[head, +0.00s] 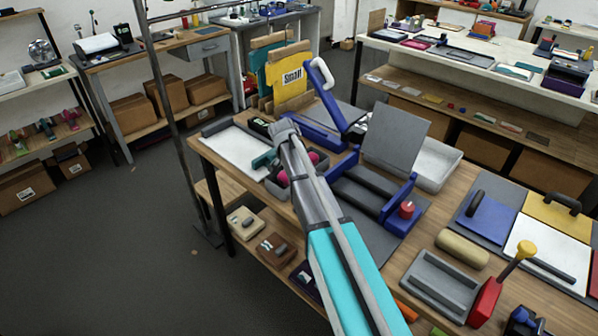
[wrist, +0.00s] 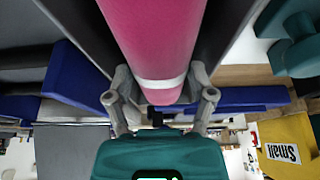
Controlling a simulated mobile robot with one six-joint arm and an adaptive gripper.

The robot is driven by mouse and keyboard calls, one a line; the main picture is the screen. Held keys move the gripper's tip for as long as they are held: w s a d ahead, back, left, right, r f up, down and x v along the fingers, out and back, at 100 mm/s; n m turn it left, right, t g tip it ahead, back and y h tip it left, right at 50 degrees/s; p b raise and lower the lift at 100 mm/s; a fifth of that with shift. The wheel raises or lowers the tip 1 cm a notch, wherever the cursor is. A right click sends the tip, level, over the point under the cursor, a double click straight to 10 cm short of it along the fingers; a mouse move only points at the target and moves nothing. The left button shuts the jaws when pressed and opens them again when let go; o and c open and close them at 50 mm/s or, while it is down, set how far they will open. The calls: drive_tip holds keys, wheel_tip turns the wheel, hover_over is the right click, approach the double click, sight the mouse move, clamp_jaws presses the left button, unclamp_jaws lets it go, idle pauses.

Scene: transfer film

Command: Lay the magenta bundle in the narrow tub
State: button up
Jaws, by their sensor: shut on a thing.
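The magenta bundle (wrist: 160,35) is a long roll with a white band near its end. In the wrist view it lies between the two fingers of my gripper (wrist: 160,84), which is shut on it. Dark grey walls of a narrow tub (wrist: 218,28) run along both sides of the bundle. In the head view, magenta shows on both sides of my arm, at the dark grey tub (head: 323,164). My arm hides the middle of the bundle and tub. I cannot tell whether the bundle touches the tub's floor.
A white tray (head: 236,150) lies left of the tub on the wooden bench. A blue-and-grey press (head: 372,190) with an upright grey plate stands close on the right. A grey tray (head: 440,285) sits nearer front.

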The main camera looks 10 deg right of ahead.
drive_tip(key=shift+f+b, duration=0.5)
drive_tip(key=shift+f, duration=0.3)
drive_tip(key=o, duration=1)
drive_tip(key=shift+f, duration=0.1)
drive_tip(key=p+v, duration=1.1)
drive_tip(key=v, duration=0.1)
idle(0.6)
